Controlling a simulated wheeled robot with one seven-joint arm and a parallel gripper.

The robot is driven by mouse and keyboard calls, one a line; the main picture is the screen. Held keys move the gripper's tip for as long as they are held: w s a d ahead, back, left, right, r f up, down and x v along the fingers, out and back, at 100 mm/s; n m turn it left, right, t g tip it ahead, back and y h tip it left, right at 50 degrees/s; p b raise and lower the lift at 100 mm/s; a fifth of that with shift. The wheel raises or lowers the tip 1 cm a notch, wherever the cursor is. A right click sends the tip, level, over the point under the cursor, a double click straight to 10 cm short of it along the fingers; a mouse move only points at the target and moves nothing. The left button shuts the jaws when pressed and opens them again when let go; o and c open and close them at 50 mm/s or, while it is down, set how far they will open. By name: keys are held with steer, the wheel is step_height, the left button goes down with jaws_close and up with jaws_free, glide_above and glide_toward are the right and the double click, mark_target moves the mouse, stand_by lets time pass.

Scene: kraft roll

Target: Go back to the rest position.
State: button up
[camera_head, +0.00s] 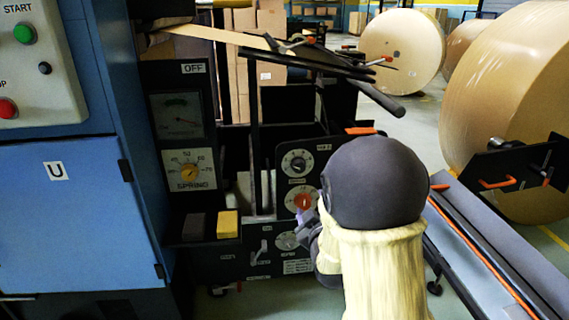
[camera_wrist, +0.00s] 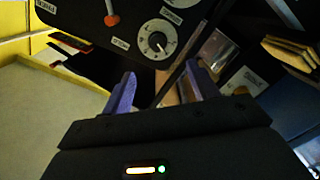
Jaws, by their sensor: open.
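My gripper (camera_head: 308,222) is in front of the black machine panel (camera_head: 208,265), close to its dials. In the wrist view my gripper (camera_wrist: 163,88) shows two purple fingers spread apart with nothing between them. A white dial (camera_wrist: 157,40) and an orange-red knob (camera_wrist: 112,20) lie beyond the fingertips. My dark, cream-sleeved arm hides part of the panel's right side in the head view. I cannot tell whether the fingers touch the panel.
A blue cabinet (camera_head: 70,215) with start and stop buttons stands at left. A yellow block (camera_head: 227,224) sits on a small ledge. Black bars (camera_head: 320,62) jut out above the panel. Large kraft rolls (camera_head: 510,90) and a rail (camera_head: 490,245) are at right.

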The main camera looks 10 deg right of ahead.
steer(key=s+f+m+g+p, duration=0.1)
steer(key=s+m+g+p, duration=0.8)
steer(key=s+g, duration=1)
steer(key=s+r+t+p, duration=0.2)
steer(key=r+p, duration=1.6)
steer(key=s+r+t+p, duration=0.2)
steer(key=r+p, duration=1.7)
steer(key=shift+r, duration=0.25)
steer(key=shift+a, duration=0.1)
